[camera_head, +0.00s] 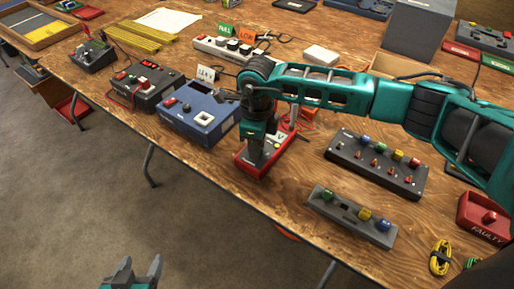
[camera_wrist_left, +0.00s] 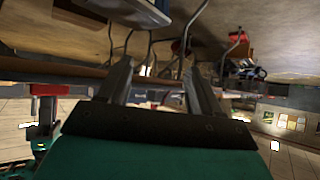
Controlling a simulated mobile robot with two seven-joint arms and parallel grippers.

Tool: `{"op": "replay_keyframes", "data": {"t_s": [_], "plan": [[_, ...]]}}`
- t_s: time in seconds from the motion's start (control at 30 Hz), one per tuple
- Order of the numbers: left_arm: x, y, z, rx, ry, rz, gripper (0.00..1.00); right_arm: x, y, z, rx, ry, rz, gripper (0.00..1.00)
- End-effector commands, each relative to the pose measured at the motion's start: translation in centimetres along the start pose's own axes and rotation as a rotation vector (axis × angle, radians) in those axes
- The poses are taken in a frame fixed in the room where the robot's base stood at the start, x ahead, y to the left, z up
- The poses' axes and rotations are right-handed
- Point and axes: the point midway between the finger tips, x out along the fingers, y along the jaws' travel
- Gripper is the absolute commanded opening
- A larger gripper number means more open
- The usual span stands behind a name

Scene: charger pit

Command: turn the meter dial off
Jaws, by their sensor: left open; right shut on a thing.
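The meter is a red box (camera_head: 243,163) on the bench near its front edge, partly covered by my right arm. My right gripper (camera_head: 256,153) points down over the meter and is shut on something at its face. The dial is hidden behind the gripper, so its setting cannot be read. My left gripper (camera_head: 133,272) is open and empty, low over the floor in front of the bench. In the left wrist view its two fingers (camera_wrist_left: 157,88) stand apart with nothing between them.
A blue device (camera_head: 199,113) stands left of the meter. A dark panel with coloured knobs (camera_head: 376,165) and a grey block with coloured knobs (camera_head: 350,219) stand to the right. A red box marked FAULTY (camera_head: 484,220) is at the far right. Bare carpet lies in front.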

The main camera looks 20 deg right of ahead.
Motion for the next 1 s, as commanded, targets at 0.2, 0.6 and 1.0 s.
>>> {"op": "replay_keyframes", "data": {"t_s": [0.2,0.6,1.0], "plan": [[1.0,0.9,0.3,-0.006,0.006,0.021,0.65,0.3,-0.1,0.0,-0.205,-0.002,-0.002,0.00],[2.5,1.8,0.5,-0.011,0.019,0.048,0.65,0.3,-0.1,0.1,-0.585,-0.002,-0.003,0.00],[3.8,2.4,0.8,-0.007,0.041,0.065,0.65,0.2,-0.1,0.1,-0.951,-0.002,-0.003,0.00]]}}
